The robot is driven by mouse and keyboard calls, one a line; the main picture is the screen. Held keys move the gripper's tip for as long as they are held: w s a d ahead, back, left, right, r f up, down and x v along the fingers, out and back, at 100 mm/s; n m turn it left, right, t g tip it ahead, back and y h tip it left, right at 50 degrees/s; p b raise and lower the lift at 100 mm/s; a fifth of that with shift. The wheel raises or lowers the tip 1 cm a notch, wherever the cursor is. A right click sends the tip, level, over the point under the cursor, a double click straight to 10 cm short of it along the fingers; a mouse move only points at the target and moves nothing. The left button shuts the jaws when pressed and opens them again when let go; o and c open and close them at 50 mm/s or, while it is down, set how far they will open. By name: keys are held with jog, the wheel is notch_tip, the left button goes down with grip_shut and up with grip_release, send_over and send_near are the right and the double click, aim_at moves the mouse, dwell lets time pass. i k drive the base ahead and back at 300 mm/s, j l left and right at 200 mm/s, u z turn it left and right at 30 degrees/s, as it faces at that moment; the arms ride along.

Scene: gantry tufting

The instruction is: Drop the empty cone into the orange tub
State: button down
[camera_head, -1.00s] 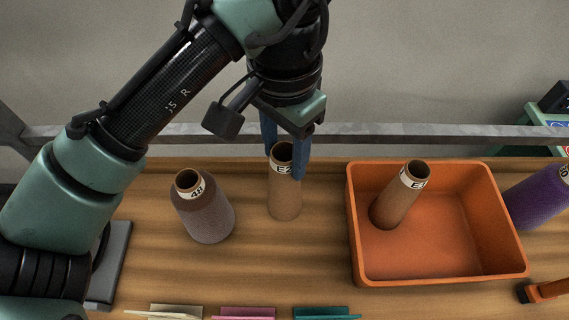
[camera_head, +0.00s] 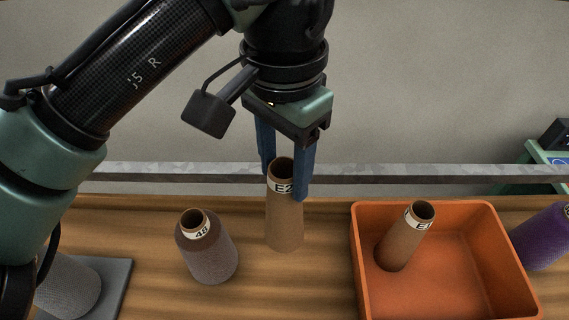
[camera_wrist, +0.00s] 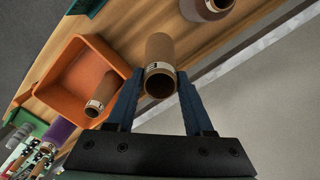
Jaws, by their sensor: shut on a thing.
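A bare brown cone labelled E2 (camera_head: 284,220) is between the blue fingers of my gripper (camera_head: 284,183), held near its top and close to upright. It appears slightly above the wooden table; any gap under its base is hard to see. In the wrist view the cone (camera_wrist: 160,56) sits between the fingertips, its open end toward the camera. The orange tub (camera_head: 366,288) is to the right of the held cone; it also shows in the wrist view (camera_wrist: 62,72). Another bare cone, labelled E1 (camera_head: 404,243), leans inside the tub.
A wound brown-grey cone labelled 48 (camera_head: 208,252) stands left of the held cone. A grey cone (camera_head: 68,285) is at the lower left. A metal rail (camera_head: 400,174) runs behind the table.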

aim_at(428, 276)
jog(key=k+l+u, duration=0.2)
jog(key=k, duration=0.15)
jog(key=k+l+u, duration=0.15)
jog(key=k, duration=0.25)
jog(key=l+z, duration=0.2)
jog(key=l, duration=0.85)
jog(key=i+z, duration=0.25)
jog(key=i+j+z, duration=0.25)
jog(key=j+z, duration=0.3)
jog(key=j, duration=0.15)
jog(key=i+j, duration=0.15)
jog(key=j, duration=0.15)
